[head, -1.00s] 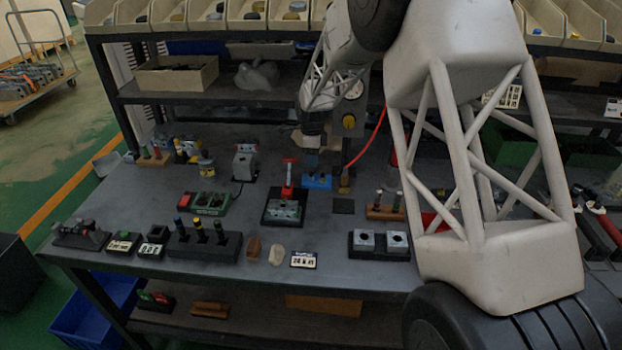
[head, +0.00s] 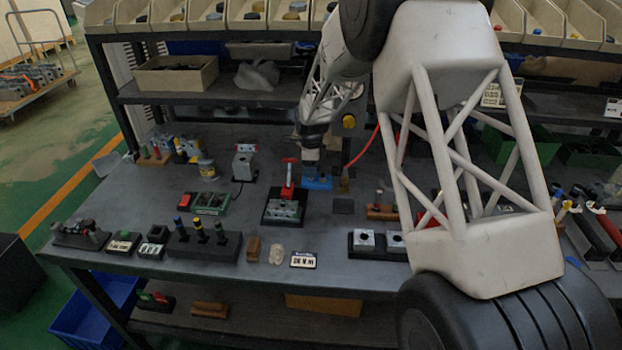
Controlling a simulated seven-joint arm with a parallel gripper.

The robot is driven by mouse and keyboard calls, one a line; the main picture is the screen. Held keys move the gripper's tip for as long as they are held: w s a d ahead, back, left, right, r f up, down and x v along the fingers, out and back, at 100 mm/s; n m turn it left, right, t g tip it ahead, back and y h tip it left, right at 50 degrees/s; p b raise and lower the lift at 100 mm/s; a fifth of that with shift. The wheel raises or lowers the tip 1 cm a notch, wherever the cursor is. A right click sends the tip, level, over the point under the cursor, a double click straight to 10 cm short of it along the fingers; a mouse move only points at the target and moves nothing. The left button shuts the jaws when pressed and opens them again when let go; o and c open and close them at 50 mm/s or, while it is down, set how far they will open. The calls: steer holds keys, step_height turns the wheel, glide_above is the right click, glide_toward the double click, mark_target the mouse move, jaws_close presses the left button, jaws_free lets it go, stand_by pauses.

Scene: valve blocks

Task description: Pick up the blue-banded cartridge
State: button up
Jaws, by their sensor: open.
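A black rack (head: 205,248) near the front left of the bench holds three upright dark cartridges with small coloured bands. The left one (head: 179,226) looks bluish at the top, though it is too small to be sure that it is the blue-banded cartridge; the other two look yellowish. My gripper (head: 311,158) points down at the back middle of the bench, behind and right of the rack. It is open, and its fingertips are near a blue block (head: 317,183). Whether they touch the block cannot be told.
A red-handled valve block (head: 285,208) stands on a black plate mid-bench. A green block (head: 211,203) lies behind the rack. Brown and pale pieces and a label plate (head: 303,260) lie along the front. Two silver blocks (head: 364,240) sit at the right. My arm hides part of the right side.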

steer(key=shift+f, duration=1.55)
steer(key=shift+c, duration=0.5)
jaws_close()
steer(key=shift+r, duration=0.15)
steer(key=shift+r, duration=0.85)
steer(key=shift+s+r, duration=0.3)
steer(key=shift+r, duration=0.55)
steer(key=s+d, duration=0.1)
steer(key=s, duration=0.4)
steer(key=s+d+r, duration=0.1)
steer(key=s+d, duration=0.1)
steer(key=s, duration=0.2)
steer(key=s+d, duration=0.1)
steer(key=s, duration=0.4)
steer(key=shift+s+d+r, duration=0.15)
steer(key=shift+s+d, duration=0.2)
